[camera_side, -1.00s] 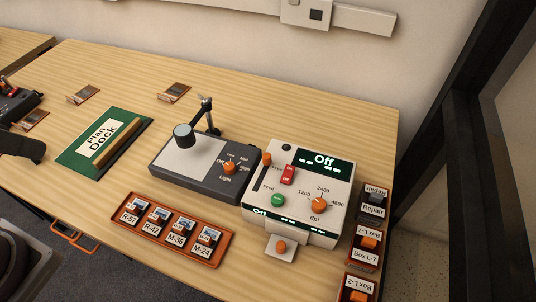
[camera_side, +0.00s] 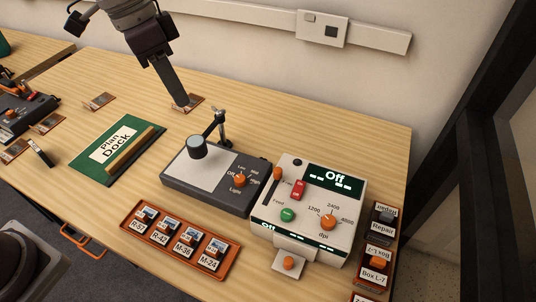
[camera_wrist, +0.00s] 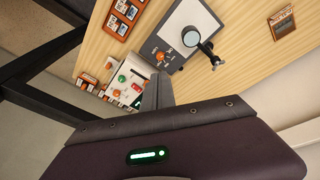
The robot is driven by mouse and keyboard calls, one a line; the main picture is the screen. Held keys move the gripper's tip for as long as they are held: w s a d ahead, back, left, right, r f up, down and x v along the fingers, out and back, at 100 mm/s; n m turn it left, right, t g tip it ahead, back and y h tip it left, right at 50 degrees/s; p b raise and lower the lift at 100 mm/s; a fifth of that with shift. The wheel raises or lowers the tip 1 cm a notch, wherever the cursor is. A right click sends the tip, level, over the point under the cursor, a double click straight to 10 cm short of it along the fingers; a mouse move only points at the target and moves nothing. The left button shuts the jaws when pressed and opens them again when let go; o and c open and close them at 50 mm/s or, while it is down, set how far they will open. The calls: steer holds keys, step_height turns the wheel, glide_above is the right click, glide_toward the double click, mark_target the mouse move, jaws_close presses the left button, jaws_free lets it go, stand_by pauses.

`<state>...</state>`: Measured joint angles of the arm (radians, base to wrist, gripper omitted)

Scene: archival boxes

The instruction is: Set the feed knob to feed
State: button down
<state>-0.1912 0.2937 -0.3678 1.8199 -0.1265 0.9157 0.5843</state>
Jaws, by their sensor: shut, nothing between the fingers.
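The white scanner (camera_side: 345,240) stands at the right of the desk, and its display reads "Off". A "Feed" label is on its left part, between a green button (camera_side: 288,215) and a slot with an orange handle (camera_side: 277,173) at its far end. I cannot tell which part is the feed knob. An orange dpi knob (camera_side: 328,222) and a red switch (camera_side: 298,190) are also on top. Another orange knob (camera_side: 288,263) sits on the small front plate. My gripper (camera_side: 184,103) is shut and empty, well left of and behind the scanner. In the wrist view its fingers (camera_wrist: 158,92) partly cover the scanner (camera_wrist: 120,90).
A grey light unit (camera_side: 215,185) with a lamp arm (camera_side: 220,130) stands left of the scanner. An orange tray (camera_side: 135,228) with labelled pieces lies in front. Boxes (camera_side: 376,262) line the right side. A green Plan Dock (camera_side: 118,148) lies left.

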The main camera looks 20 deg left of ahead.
mark_target(270, 195)
steer(key=w+d+f+m+g+h, duration=0.2)
steer(key=w+d+f+h, duration=0.2)
steer(key=w+f, duration=0.6)
steer(key=shift+w+d+m+h, duration=0.3)
steer(key=shift+w+d+h, duration=0.1)
steer(key=shift+w+d, duration=0.05)
steer(key=shift+f, duration=0.15)
steer(key=x, duration=0.9)
steer(key=shift+s+d+f, duration=0.1)
steer(key=shift+d+f, duration=0.1)
steer(key=shift+f, duration=0.05)
steer(key=shift+s+d+f, duration=0.15)
steer(key=shift+s+d, duration=1.25)
steer(key=shift+d, duration=0.1)
steer(key=shift+s, duration=3.05)
